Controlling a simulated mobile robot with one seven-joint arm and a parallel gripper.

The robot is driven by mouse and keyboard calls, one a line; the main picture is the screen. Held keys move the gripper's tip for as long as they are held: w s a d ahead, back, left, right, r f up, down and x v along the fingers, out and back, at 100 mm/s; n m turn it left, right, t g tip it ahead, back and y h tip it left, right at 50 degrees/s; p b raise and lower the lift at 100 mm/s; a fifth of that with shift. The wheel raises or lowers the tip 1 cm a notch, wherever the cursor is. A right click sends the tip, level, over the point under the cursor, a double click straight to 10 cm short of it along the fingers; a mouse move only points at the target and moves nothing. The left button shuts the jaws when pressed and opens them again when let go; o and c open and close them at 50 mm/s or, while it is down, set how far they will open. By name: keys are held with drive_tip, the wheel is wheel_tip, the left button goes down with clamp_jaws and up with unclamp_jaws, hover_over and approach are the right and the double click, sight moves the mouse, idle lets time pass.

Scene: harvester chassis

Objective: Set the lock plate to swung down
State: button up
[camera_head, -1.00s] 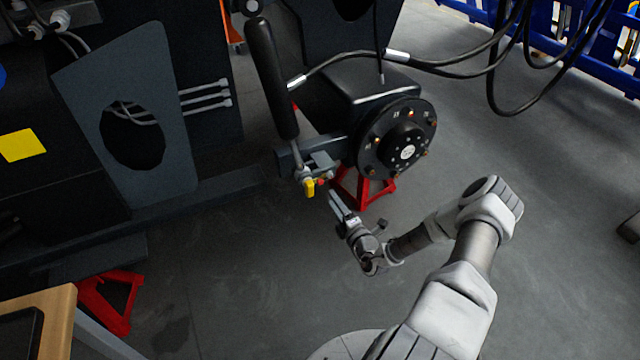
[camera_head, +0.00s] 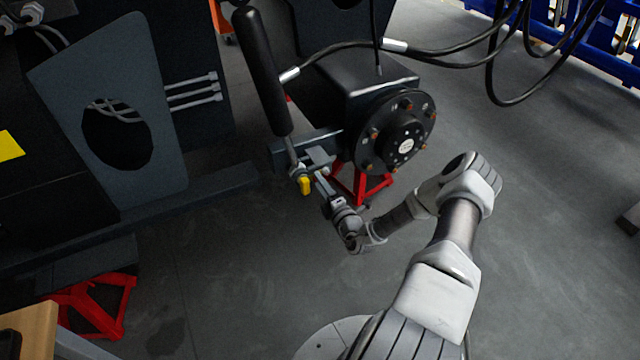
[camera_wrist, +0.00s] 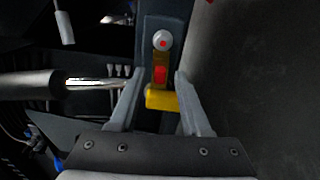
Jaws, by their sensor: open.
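The lock plate looks to be the small yellow piece (camera_head: 305,185) at the lower end of the black cylinder's rod, below a grey bracket. It also shows in the wrist view (camera_wrist: 175,101), where a yellow tab sits under a red patch and a round silver pin head (camera_wrist: 162,40). My gripper (camera_head: 320,182) is beside it in the head view. In the wrist view my gripper (camera_wrist: 158,80) is open, with one finger on each side of the yellow piece. I cannot tell whether either finger touches it.
The black cylinder (camera_head: 262,70) rises above the lock plate, and its rod (camera_wrist: 95,83) comes in from the left in the wrist view. The wheel hub (camera_head: 395,135) and a red stand (camera_head: 362,185) are close to the right. Open floor (camera_head: 250,270) lies in front.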

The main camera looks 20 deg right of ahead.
clamp_jaws()
idle(0.4)
drive_tip(key=shift+d+f+n+p, duration=0.6)
drive_tip(key=shift+n+p, duration=0.25)
drive_tip(key=shift+n, duration=1.8)
drive_tip(key=shift+d+f+n+p, duration=0.6)
drive_tip(key=shift+n+p, duration=0.3)
drive_tip(key=shift+n, duration=1.8)
drive_tip(key=shift+d+f+n+p, duration=0.6)
drive_tip(key=shift+n+p, duration=0.25)
drive_tip(key=shift+n, duration=1.8)
